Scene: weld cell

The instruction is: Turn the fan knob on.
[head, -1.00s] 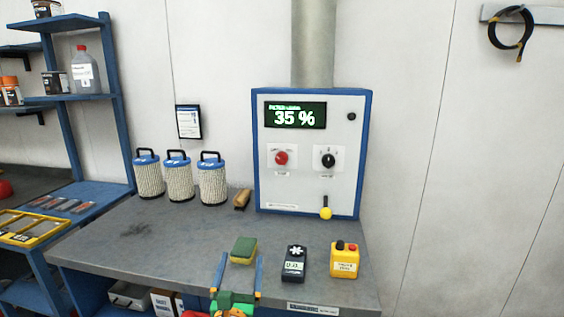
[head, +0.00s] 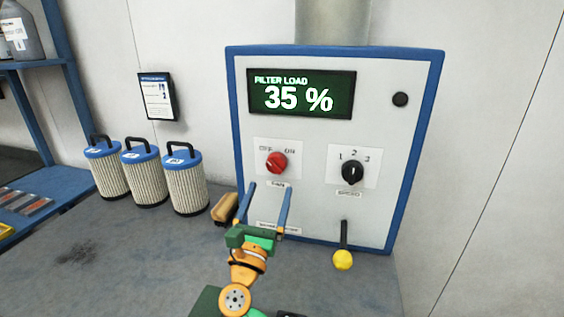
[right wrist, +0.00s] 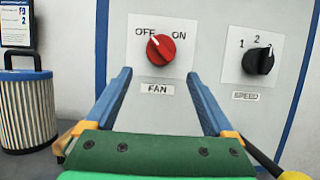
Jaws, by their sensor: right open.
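The red fan knob (head: 277,162) sits on the front of the control box (head: 300,225), between the printed words OFF and ON. In the right wrist view the fan knob (right wrist: 160,50) has its white mark tilted up and left, toward OFF. My right gripper (head: 270,188) is open and empty, in front of the panel and just below the knob. In the right wrist view its two blue fingers (right wrist: 160,75) stand apart, one to each side below the knob, not touching it. My left gripper is not in view.
A black speed knob (head: 352,172) is right of the fan knob. A lever with a yellow ball (head: 343,260) is low on the box. The display (head: 301,93) reads filter load 35 %. Several filters (head: 186,182) and a wooden-handled brush (head: 225,208) stand left on the bench.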

